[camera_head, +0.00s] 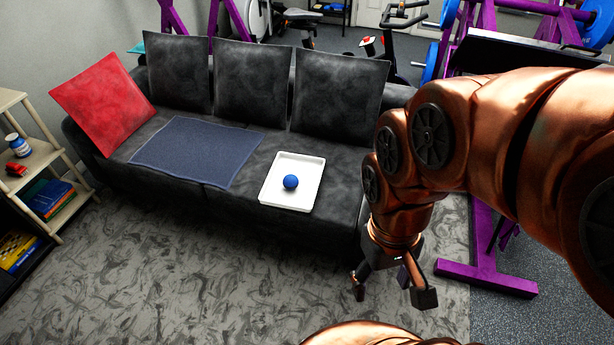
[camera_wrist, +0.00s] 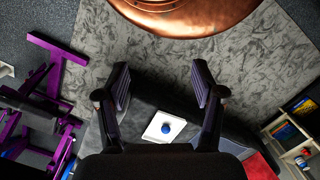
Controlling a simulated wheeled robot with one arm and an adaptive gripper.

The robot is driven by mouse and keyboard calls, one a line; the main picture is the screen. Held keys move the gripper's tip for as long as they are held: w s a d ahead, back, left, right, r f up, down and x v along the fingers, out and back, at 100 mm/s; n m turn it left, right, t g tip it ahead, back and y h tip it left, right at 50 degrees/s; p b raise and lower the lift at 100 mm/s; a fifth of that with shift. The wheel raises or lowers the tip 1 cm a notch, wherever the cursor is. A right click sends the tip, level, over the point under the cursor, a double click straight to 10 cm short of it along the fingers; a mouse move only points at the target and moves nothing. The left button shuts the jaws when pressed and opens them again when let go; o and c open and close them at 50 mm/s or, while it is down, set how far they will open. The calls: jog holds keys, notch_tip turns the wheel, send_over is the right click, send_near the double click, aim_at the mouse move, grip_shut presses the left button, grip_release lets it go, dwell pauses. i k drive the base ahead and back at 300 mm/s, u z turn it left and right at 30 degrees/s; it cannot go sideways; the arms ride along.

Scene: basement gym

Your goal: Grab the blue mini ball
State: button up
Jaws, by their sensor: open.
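The blue mini ball (camera_head: 290,182) rests in a shallow white tray (camera_head: 300,166) on the seat of a dark grey sofa (camera_head: 262,201). In the wrist view the blue ball (camera_wrist: 166,127) and the white tray (camera_wrist: 153,132) show between the fingers, farther off. My gripper (camera_head: 392,287) hangs to the right of the tray and nearer to the head camera. It also shows in the wrist view (camera_wrist: 160,88), its two fingers spread wide apart with nothing between them.
A blue-grey mat (camera_head: 195,152) lies on the sofa left of the tray. A red cushion (camera_head: 102,103) and several dark cushions (camera_head: 252,82) line the sofa. A shelf (camera_head: 40,165) stands at left, purple gym frames (camera_head: 490,270) at right. Carpet before the sofa is clear.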

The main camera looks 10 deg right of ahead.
aim_at(290, 182)
jog(key=u, duration=0.5)
jog(key=k, duration=0.6)
jog(key=u, duration=0.95)
jog(key=i, duration=1.05)
jog(key=z, duration=0.3)
jog(key=i, duration=1.05)
jog(key=z, duration=1.25)
jog(key=i, duration=0.4)
jog(key=z, duration=0.2)
